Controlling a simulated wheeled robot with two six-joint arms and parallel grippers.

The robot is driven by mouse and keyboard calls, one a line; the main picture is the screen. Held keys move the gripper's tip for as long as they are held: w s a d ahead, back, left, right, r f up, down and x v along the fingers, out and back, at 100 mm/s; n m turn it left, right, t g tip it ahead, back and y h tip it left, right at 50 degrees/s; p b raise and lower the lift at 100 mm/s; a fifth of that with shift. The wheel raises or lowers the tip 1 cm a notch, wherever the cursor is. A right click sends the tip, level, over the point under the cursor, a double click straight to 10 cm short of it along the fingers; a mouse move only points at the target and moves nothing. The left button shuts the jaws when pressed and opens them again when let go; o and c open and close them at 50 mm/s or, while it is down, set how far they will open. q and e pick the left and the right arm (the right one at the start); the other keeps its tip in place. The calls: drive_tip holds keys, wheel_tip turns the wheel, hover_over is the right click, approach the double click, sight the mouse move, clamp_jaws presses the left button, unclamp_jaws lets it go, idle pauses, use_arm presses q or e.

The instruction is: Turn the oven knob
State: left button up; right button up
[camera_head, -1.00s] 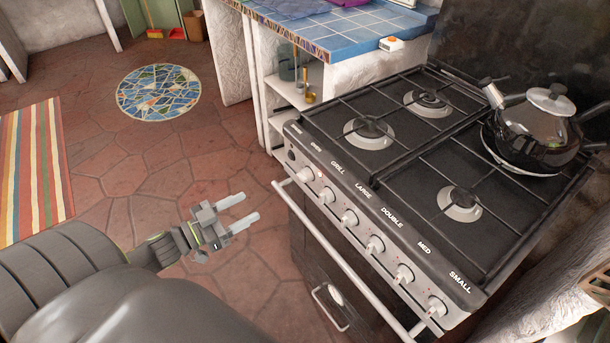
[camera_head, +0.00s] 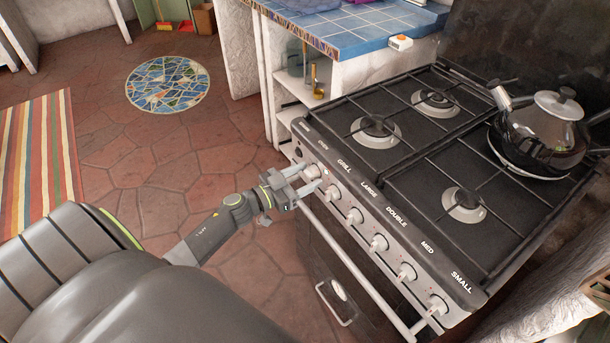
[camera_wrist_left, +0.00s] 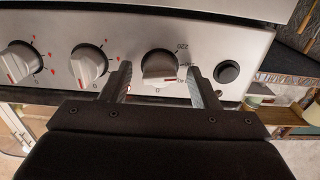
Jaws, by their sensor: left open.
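The oven knob (camera_head: 311,172) is the far-left knob on the silver front panel of the stove. My left gripper (camera_head: 309,176) is open at the panel. Its two fingertips (camera_wrist_left: 159,83) stand on either side of the oven knob, with visible gaps to it in the wrist view. Whether they reach past the knob's front face is hard to tell. My right gripper is not in view.
The grill knob (camera_head: 333,193) sits close beside the left gripper, with several more knobs along the panel. The oven door handle (camera_head: 358,262) runs below. A kettle (camera_head: 543,130) stands on the hob. A black button (camera_wrist_left: 227,72) is right of the oven knob in the wrist view.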

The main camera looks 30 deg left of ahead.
use_arm(q)
drive_tip(key=shift+w, duration=0.15)
drive_tip(key=shift+c, duration=0.3)
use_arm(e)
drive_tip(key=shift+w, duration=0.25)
use_arm(q)
drive_tip(key=c, duration=0.9)
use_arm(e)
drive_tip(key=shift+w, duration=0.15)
